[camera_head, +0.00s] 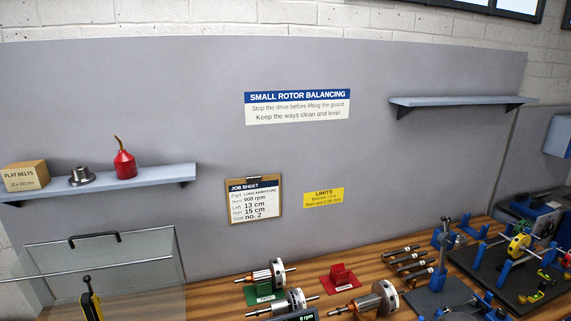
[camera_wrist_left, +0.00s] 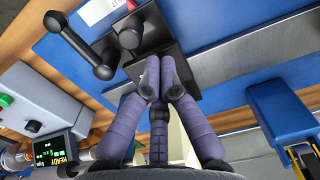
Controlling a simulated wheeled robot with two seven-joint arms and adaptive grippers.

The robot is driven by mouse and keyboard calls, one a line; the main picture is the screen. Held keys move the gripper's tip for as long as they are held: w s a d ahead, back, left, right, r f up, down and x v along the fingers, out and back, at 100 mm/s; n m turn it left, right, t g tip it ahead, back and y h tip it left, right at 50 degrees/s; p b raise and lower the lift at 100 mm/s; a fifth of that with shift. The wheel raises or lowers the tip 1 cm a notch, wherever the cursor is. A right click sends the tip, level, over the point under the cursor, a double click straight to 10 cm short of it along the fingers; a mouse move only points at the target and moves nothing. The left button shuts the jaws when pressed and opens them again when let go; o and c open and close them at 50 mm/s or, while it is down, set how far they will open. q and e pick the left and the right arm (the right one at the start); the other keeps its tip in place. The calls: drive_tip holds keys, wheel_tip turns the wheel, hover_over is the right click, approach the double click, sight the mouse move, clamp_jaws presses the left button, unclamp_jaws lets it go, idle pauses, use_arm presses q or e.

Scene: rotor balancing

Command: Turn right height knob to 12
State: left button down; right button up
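In the left wrist view my left gripper (camera_wrist_left: 160,62) has its purple fingertips close together, with nothing visible between them. The tips lie in front of a dark block on a blue machine part. Just beyond them is a black knob or hub (camera_wrist_left: 130,36), and beside it a black crank handle (camera_wrist_left: 80,46) with rounded ends. I cannot tell whether the tips touch the block or the knob, or whether this is the right height knob. No scale reading is legible. Neither gripper shows in the head view.
A grey control box (camera_wrist_left: 38,103) and a READY display (camera_wrist_left: 54,150) stand left in the wrist view; a blue block (camera_wrist_left: 285,110) is at right. In the head view, several rotors (camera_head: 268,277) and tools (camera_head: 405,258) crowd the wooden bench. A clear guard (camera_head: 100,262) stands at left.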

use_arm(q)
drive_tip(key=shift+w+a+r, duration=0.15)
drive_tip(key=shift+r, duration=0.1)
drive_tip(key=r+p, duration=0.1)
drive_tip(key=r, duration=0.1)
drive_tip(key=r+p, duration=0.3)
drive_tip(key=shift+s+r, duration=0.25)
drive_tip(key=shift+r, duration=0.05)
drive_tip(key=shift+w+d+f+m+p, duration=0.1)
drive_tip(key=shift+d+f+m+p, duration=0.1)
drive_tip(key=shift+f+m+p, duration=1.2)
drive_tip(key=shift+w+d+f+m+p, duration=0.1)
drive_tip(key=shift+d+f+m+p, duration=0.1)
drive_tip(key=shift+f+m+p, duration=1.15)
drive_tip(key=shift+f+m+b, duration=0.25)
drive_tip(key=shift+b, duration=0.05)
